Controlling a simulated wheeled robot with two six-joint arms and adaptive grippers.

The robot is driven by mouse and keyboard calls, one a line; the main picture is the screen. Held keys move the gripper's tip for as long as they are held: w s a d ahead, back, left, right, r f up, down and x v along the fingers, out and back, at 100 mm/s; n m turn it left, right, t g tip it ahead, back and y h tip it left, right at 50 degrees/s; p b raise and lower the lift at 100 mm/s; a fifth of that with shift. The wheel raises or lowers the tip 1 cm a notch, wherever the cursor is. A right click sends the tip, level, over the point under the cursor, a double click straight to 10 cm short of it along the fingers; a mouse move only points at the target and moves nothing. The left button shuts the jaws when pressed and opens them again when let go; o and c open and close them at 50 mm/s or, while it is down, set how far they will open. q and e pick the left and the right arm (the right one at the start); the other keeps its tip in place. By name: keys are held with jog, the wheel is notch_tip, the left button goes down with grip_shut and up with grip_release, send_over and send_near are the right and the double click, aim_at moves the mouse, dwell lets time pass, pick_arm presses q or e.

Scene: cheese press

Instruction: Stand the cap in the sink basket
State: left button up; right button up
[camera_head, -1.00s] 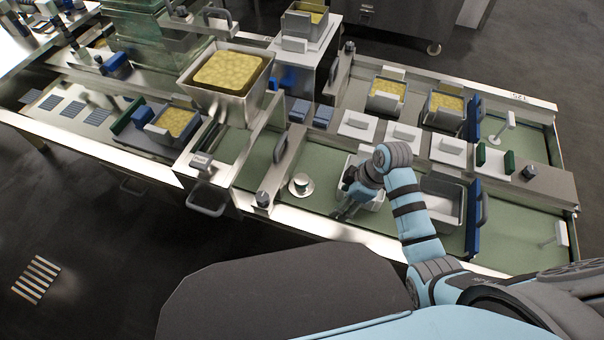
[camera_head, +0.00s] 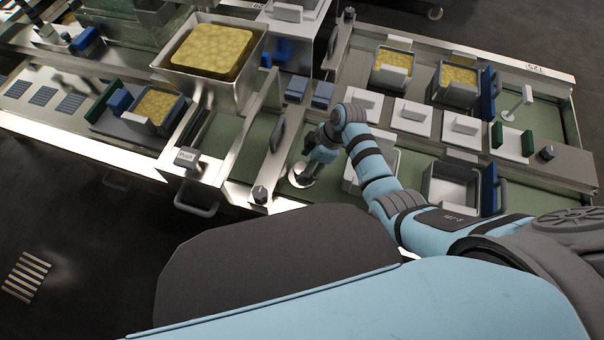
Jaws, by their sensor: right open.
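A small round pale piece (camera_head: 301,180), which may be the cap, sits on the green worktop near its front edge, left of the white tub. My right gripper (camera_head: 304,173) is open right at this piece and hides much of it; I cannot tell whether they touch. A white open tub (camera_head: 351,183), possibly the sink basket, stands just right of it, partly hidden behind my right arm. Its inside is mostly covered. My left gripper is out of view.
Several white plates with upright grips (camera_head: 411,116) lie behind the tub. An empty metal box (camera_head: 450,188) with a blue side stands to its right. A metal post with a dark knob (camera_head: 260,194) stands close left. A large hopper (camera_head: 210,83) holds yellow curd.

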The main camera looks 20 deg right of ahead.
jog(key=b+x, duration=0.1)
jog(key=x, duration=0.1)
jog(key=shift+s+a+f, duration=0.1)
jog(key=shift+a+f, duration=0.2)
jog(key=shift+r, duration=0.1)
grip_shut()
jog(key=shift+r, duration=0.1)
